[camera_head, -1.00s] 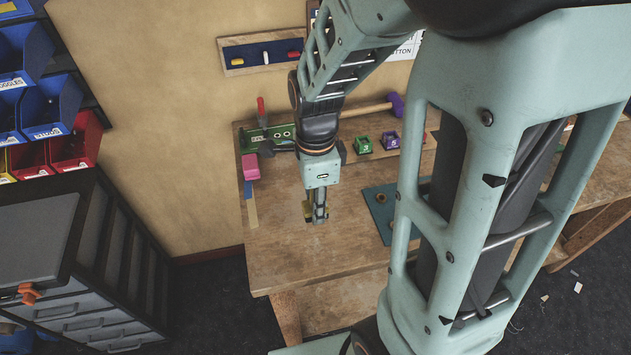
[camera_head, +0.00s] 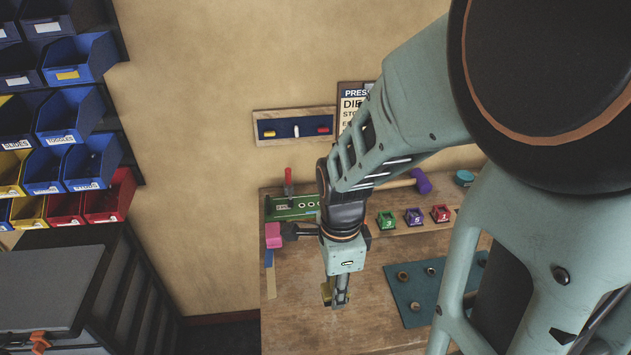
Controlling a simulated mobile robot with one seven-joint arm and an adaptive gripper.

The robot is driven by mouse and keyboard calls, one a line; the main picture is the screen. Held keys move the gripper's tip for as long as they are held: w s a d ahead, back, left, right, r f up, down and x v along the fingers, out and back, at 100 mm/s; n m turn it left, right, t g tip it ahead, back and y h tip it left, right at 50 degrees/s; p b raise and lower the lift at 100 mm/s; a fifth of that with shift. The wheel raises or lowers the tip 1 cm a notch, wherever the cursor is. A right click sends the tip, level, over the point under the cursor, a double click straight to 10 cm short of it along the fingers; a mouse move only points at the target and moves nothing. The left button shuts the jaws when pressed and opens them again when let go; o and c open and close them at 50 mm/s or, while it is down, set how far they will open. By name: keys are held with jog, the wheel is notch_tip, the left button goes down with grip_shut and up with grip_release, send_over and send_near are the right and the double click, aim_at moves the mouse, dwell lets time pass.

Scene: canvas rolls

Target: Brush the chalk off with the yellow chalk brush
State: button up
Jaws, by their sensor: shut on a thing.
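My gripper (camera_head: 340,300) points down over the left part of the wooden workbench (camera_head: 300,320). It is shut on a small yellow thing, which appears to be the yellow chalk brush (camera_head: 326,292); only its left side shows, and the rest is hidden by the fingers. I cannot tell whether the brush touches the bench. No chalk marks can be made out on the bench in this view.
A pink block (camera_head: 273,235) and a green tool holder (camera_head: 292,207) lie at the bench's back left. A teal mat (camera_head: 432,300) with several rings lies to the right. Small coloured holders (camera_head: 413,217) and a purple-headed mallet (camera_head: 420,181) stand behind. Bins (camera_head: 66,120) hang at left.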

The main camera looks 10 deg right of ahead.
jog(key=shift+w+n, duration=0.45)
jog(key=shift+n, duration=0.05)
jog(key=w+d+f+n, duration=0.1)
jog(key=w+n, duration=0.4)
jog(key=n, duration=0.3)
jog(key=w+d+f+n, duration=0.1)
jog(key=w+d+n, duration=0.1)
jog(key=w+n, duration=0.3)
jog(key=shift+w+f+n, duration=0.3)
jog(key=shift+w+n, duration=0.1)
jog(key=shift+n, duration=1.3)
